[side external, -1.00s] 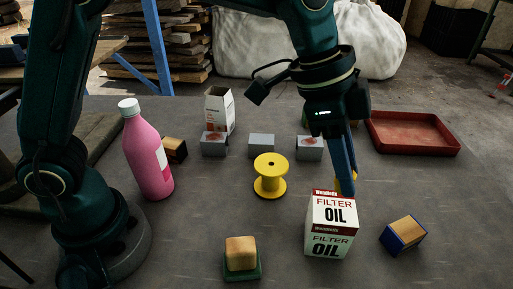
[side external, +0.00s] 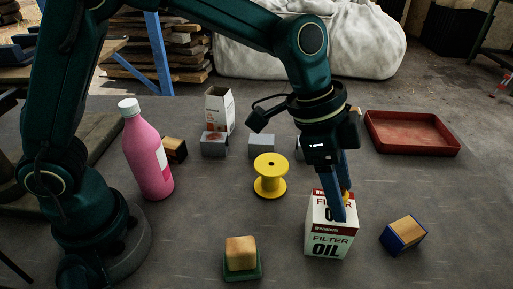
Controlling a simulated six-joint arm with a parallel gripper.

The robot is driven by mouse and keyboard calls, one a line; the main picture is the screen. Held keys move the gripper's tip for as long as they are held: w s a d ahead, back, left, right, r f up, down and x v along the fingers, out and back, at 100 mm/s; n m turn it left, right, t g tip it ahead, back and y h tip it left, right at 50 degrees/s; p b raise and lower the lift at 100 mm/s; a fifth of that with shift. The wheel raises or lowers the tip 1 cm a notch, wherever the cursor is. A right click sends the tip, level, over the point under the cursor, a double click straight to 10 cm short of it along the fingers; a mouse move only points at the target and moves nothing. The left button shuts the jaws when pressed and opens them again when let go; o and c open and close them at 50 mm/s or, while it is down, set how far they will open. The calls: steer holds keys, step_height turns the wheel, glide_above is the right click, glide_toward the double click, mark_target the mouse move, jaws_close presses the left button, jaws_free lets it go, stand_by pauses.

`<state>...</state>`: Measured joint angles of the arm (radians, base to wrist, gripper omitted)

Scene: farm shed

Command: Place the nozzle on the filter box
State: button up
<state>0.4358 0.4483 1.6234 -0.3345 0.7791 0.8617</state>
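The filter box (side external: 328,242), a white carton with red trim and "FILTER OIL" lettering, stands upright on the table at the right of centre. My gripper (side external: 342,203) points down over its top, and the near blue finger covers part of the top lettering.
A yellow spool (side external: 270,176) stands left of the box, and a blue-and-wood block (side external: 403,234) lies at its right. A wooden block on a green base (side external: 241,257) is front left. A pink bottle (side external: 147,150), grey blocks (side external: 261,146) and red tray (side external: 412,132) stand farther off.

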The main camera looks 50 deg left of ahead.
steer(key=v, duration=1.1)
steer(key=s+a+f+n+t+y, duration=0.1)
steer(key=s+a+f+n+y, duration=0.1)
steer(key=s+a+n, duration=0.4)
steer(key=s+a+f+n+t+y, duration=0.1)
steer(key=s+a+f+n+t, duration=0.1)
steer(key=s+a+n, duration=0.4)
steer(key=a+f, duration=0.1)
steer(key=a, duration=0.3)
steer(key=shift+s+f+n+t+y, duration=0.15)
steer(key=shift+f+n+t+y, duration=0.15)
steer(key=shift+y, duration=0.1)
steer(key=shift+o, duration=0.3)
